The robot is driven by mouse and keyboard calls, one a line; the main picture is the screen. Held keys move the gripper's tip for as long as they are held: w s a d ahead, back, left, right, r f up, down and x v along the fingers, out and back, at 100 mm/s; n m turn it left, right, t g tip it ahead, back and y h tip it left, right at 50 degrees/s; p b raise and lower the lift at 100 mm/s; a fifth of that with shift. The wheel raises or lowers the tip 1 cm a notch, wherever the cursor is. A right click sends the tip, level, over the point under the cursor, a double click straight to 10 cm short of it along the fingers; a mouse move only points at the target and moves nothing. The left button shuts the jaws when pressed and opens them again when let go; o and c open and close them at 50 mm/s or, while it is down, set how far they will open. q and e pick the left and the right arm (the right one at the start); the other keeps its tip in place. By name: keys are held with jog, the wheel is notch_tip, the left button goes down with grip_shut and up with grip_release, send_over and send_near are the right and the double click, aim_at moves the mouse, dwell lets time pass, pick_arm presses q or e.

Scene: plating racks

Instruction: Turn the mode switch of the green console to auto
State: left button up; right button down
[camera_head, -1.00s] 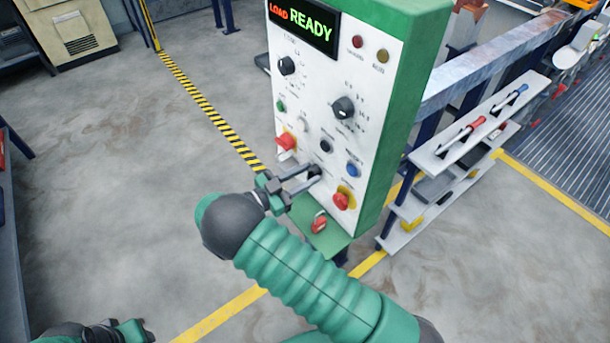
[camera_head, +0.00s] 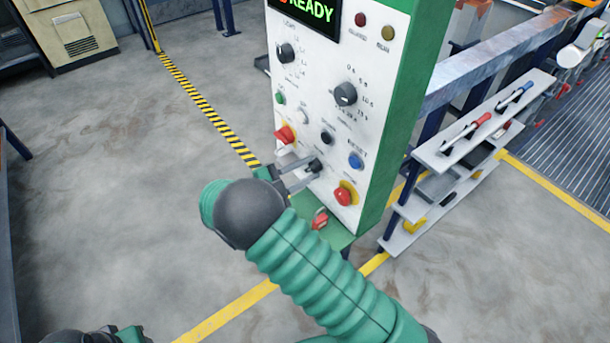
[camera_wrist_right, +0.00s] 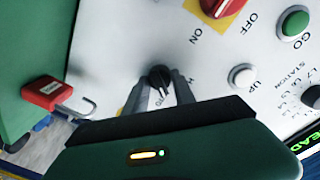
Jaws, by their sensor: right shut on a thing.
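The green console (camera_head: 385,120) has a white front panel with knobs and buttons. The mode switch is a small black knob low on the panel (camera_head: 315,165), also seen in the right wrist view (camera_wrist_right: 160,77). My right gripper (camera_head: 305,173) is shut on this knob, one finger on each side, as the right wrist view also shows (camera_wrist_right: 166,88). The fingers partly cover the lettering around the knob, so I cannot tell which position it points to. My left gripper (camera_head: 130,334) is at the bottom left edge, away from the console, its fingers not clear.
A shelf rack (camera_head: 480,125) stands right of the console. The floor at left is clear.

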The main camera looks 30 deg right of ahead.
jog(key=m+b, duration=0.2)
jog(key=m, duration=0.1)
jog(key=shift+f, duration=0.15)
jog(key=shift+m+b, duration=0.8)
jog(key=c, duration=1.4)
grip_release()
jog(key=o, duration=0.4)
jog(key=shift+w+d, duration=0.1)
jog(key=shift+d, duration=0.05)
jog(key=shift+c, duration=0.2)
